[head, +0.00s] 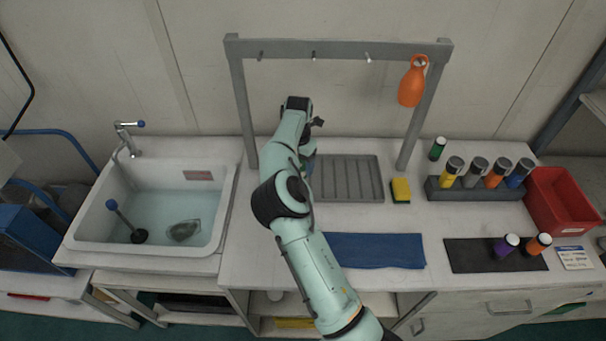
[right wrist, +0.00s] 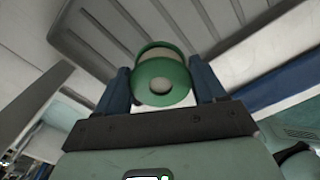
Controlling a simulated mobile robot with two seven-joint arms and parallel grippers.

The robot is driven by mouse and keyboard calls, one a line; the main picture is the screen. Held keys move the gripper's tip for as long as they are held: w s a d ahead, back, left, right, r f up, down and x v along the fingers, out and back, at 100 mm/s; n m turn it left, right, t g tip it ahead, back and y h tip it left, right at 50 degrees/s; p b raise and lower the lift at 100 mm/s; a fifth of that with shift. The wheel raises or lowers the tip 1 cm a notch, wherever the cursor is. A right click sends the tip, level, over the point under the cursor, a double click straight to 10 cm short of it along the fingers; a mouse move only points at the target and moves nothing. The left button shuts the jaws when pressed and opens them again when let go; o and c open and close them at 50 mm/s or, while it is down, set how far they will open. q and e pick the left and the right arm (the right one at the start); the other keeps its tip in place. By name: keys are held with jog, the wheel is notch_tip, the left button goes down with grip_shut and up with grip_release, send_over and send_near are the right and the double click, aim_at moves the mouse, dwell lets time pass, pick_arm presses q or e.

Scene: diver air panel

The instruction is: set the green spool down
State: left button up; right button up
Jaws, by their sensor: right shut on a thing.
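The green spool (right wrist: 160,82), with green flanges and a pale middle, is between the two blue fingers of my right gripper (right wrist: 163,78) in the right wrist view. The gripper is shut on it. The grey ridged tray shows beyond the spool in that view. In the head view my right arm reaches over the counter to the left end of the grey ridged tray (head: 346,178). The arm hides the spool and most of the gripper there, so I cannot tell whether the spool touches anything. My left gripper is not in view.
A grey frame (head: 340,49) with hooks stands behind; an orange bottle (head: 412,84) hangs from it. A sponge (head: 400,190), green cylinder (head: 437,150), cylinder rack (head: 474,190), red bin (head: 562,204), blue cloth (head: 372,250) and dark mat (head: 470,257) lie rightward. A sink (head: 88,243) is left.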

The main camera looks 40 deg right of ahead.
jog(key=shift+w+f, duration=0.1)
jog(key=shift+f, duration=2.85)
jog(key=shift+f, duration=0.15)
jog(key=o, duration=1.1)
jog(key=shift+c, duration=0.2)
notch_tip(320, 180, up, 12)
jog(key=shift+r, duration=0.15)
